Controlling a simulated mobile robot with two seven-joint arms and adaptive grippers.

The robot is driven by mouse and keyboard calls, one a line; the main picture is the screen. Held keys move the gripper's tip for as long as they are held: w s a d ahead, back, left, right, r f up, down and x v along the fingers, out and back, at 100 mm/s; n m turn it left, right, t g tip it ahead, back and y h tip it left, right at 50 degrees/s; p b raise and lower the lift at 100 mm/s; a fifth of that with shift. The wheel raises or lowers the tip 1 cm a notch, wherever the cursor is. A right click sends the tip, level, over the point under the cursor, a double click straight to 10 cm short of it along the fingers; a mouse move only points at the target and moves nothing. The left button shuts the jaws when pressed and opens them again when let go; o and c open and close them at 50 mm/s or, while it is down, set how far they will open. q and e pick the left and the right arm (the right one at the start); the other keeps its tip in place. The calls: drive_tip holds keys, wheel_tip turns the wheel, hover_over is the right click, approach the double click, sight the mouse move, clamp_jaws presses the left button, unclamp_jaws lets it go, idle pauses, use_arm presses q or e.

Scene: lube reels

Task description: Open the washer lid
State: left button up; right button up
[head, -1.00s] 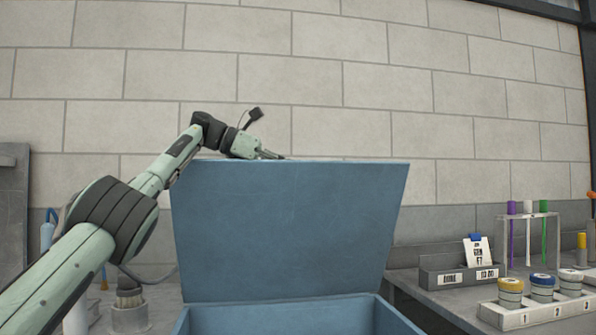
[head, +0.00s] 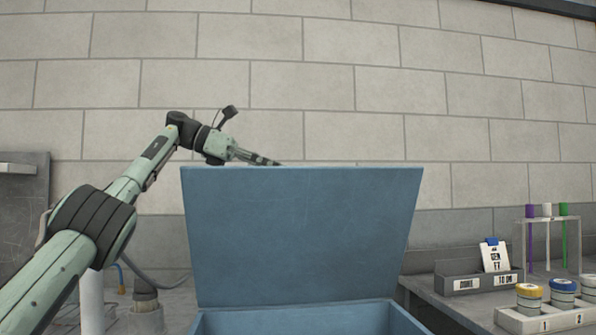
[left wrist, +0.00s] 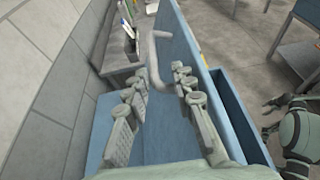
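The washer is a blue box (head: 290,322) with its blue lid (head: 305,235) raised to nearly upright at the back. The lid's inner face is toward me in the head view. My left gripper (head: 272,162) is at the lid's top edge, its fingertips partly hidden behind it. In the left wrist view, a grey bent handle (left wrist: 155,60) stands off the lid's outer face (left wrist: 178,35). The left gripper (left wrist: 155,82) is open, with its fingers spread near the handle's lower end; contact is unclear. My right gripper (left wrist: 284,104) is small at the right edge, its state unclear.
A counter on the right holds a tray of capped jars (head: 545,318), a grey card holder (head: 475,283) and a tube rack (head: 550,220). A block wall (head: 330,90) stands behind the lid. A grey bottle-like item (head: 146,305) is left of the box.

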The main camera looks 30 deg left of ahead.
use_arm(q)
drive_tip(key=shift+s+a+f, duration=0.15)
drive_tip(key=shift+s+a, duration=0.2)
drive_tip(key=shift+a, duration=0.45)
drive_tip(key=shift+s+a+f, duration=0.2)
drive_tip(key=shift+s+a, duration=0.15)
drive_tip(key=shift+a, duration=0.45)
drive_tip(key=shift+s+a+f, duration=0.15)
drive_tip(key=shift+s+a, duration=0.2)
drive_tip(key=shift+a, duration=0.45)
drive_tip(key=shift+d, duration=0.1)
